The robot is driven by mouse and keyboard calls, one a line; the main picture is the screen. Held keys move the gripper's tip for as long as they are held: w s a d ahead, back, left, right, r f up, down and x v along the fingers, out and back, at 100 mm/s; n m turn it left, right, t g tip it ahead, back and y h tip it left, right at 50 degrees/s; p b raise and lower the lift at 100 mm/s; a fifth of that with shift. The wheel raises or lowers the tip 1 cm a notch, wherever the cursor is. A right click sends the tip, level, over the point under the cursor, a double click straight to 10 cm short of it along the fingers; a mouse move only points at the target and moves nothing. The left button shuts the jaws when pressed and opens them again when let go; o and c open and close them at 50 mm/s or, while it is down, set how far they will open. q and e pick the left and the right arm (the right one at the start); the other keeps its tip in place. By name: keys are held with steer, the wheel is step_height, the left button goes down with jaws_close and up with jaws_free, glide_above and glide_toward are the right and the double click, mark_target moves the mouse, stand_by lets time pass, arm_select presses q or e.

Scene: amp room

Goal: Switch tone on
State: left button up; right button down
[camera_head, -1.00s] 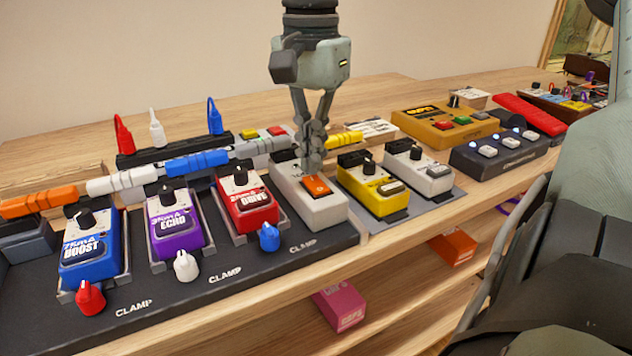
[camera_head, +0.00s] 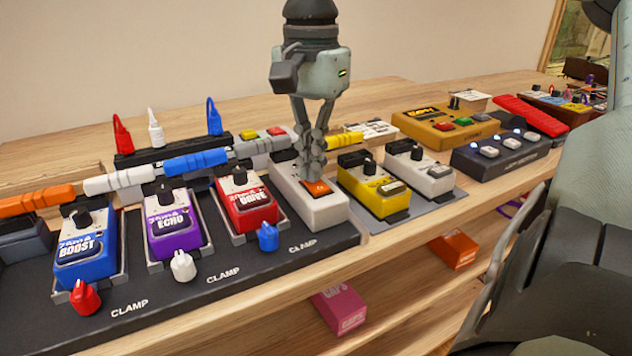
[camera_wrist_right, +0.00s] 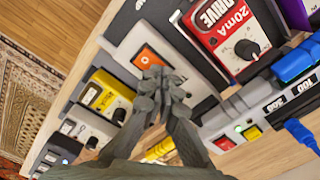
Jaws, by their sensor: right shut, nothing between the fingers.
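A white pedal (camera_head: 323,213) with an orange switch (camera_head: 319,189) stands between the red DRIVE pedal and the yellow pedal. Its label is largely hidden behind my gripper, so I cannot read it. My right gripper (camera_head: 313,174) points down, shut and empty, with its fingertips at the far edge of the orange switch. In the right wrist view the fingertips (camera_wrist_right: 165,82) lie beside the orange switch (camera_wrist_right: 147,59), overlapping its edge. I cannot tell whether they touch it or which way the switch is tipped. My left gripper is not in view.
The red DRIVE pedal (camera_head: 246,203) is close on the left and the yellow pedal (camera_head: 375,186) close on the right. Coloured connector bars (camera_head: 197,163) run behind the pedals. A yellow-brown unit (camera_head: 442,125) and a dark unit (camera_head: 500,152) stand farther right.

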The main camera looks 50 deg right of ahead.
steer(key=shift+r+p, duration=2.8)
steer(key=shift+r, duration=0.65)
